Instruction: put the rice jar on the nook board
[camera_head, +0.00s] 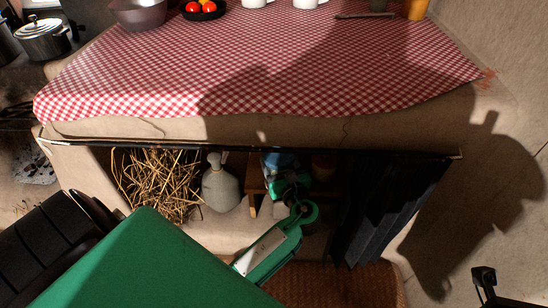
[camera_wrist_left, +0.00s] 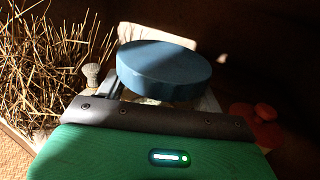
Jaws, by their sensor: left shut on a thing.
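The rice jar, with its round blue lid (camera_wrist_left: 162,68), is between the fingers of my left gripper (camera_wrist_left: 150,95) in the left wrist view. The gripper is shut on it, and the jar's body is mostly hidden below the lid. In the head view my green left arm reaches into the nook under the counter, and the blue lid (camera_head: 279,160) shows past the gripper (camera_head: 287,180). The nook board (camera_head: 253,187) is a small brown wooden stand, partly hidden by the gripper. I cannot tell whether the jar touches it. A dark part of my right gripper (camera_head: 485,285) shows at the lower right.
Dry straw (camera_head: 158,180) and a grey stoppered jug (camera_head: 221,185) stand left of the gripper. A red-lidded pot (camera_wrist_left: 258,122) is close on its right. A dark cloth (camera_head: 385,205) hangs at the nook's right. The counter edge (camera_head: 250,148) runs above.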

